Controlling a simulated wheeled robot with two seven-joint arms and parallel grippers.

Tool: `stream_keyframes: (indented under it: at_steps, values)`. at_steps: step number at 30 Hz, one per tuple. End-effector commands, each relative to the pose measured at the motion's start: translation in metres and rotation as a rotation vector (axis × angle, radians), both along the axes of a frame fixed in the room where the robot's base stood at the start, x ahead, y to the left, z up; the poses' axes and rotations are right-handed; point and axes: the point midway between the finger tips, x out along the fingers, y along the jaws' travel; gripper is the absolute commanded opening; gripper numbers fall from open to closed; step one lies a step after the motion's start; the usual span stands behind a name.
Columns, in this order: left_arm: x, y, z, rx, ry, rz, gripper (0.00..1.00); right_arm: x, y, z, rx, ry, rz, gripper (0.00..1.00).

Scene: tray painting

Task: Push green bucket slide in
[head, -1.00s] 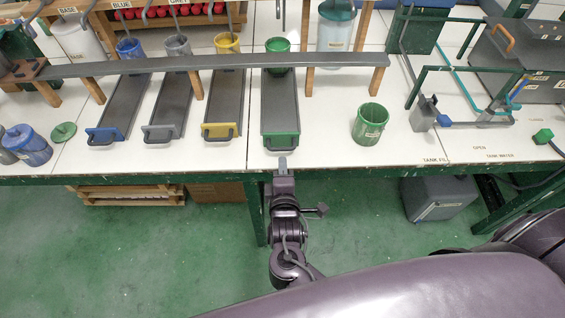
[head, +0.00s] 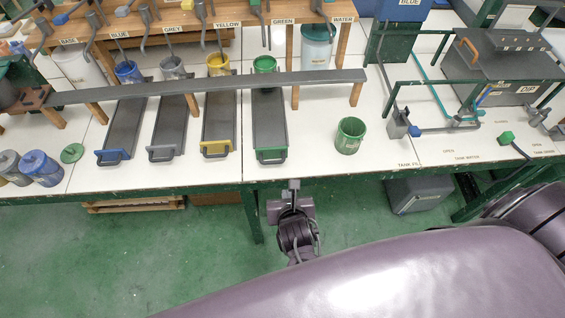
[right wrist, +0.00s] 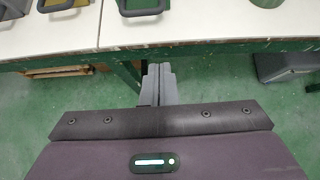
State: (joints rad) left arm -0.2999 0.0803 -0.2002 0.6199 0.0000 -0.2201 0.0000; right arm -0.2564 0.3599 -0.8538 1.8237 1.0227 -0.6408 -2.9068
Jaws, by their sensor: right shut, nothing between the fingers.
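The green bucket slide is a long dark tray with a green front and a dark handle (head: 271,155). It lies on the white table and its front end is near the table's front edge. A green bucket (head: 264,65) stands at its far end, behind the grey crossbar. In the right wrist view the slide's green front (right wrist: 142,18) is at the top. My right gripper (head: 294,184) is shut and empty, just in front of the table edge and apart from the handle. Its closed fingers also show in the right wrist view (right wrist: 160,72). My left gripper is out of view.
Blue, grey and yellow slides (head: 216,149) lie to the left. A separate green pot (head: 350,136) stands to the right of the green slide. The grey crossbar (head: 210,86) spans above the slides. A grey box (head: 418,193) is under the table.

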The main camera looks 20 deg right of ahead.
Motion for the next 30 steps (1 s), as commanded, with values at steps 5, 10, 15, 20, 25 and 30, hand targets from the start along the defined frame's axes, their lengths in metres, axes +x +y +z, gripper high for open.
stream_keyframes:
  at_steps: [5,10,15,20,25,30]
  values:
    - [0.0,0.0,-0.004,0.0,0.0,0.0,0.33,0.014,-0.004,-0.014,-0.009,0.003,0.006,0.0]
    - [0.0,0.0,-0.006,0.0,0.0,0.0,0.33,0.04,-0.011,-0.036,-0.008,0.003,0.003,0.0]
    - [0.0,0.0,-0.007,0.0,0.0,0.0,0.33,0.068,-0.018,-0.059,-0.006,0.002,0.003,0.0]
    - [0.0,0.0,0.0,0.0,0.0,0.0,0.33,0.092,-0.024,-0.058,-0.004,0.001,0.003,0.0]
    - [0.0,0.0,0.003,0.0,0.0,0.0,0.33,0.107,-0.028,-0.057,-0.004,0.002,0.005,0.0]
    - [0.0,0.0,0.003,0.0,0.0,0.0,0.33,0.111,-0.029,-0.057,-0.004,0.002,0.005,0.0]
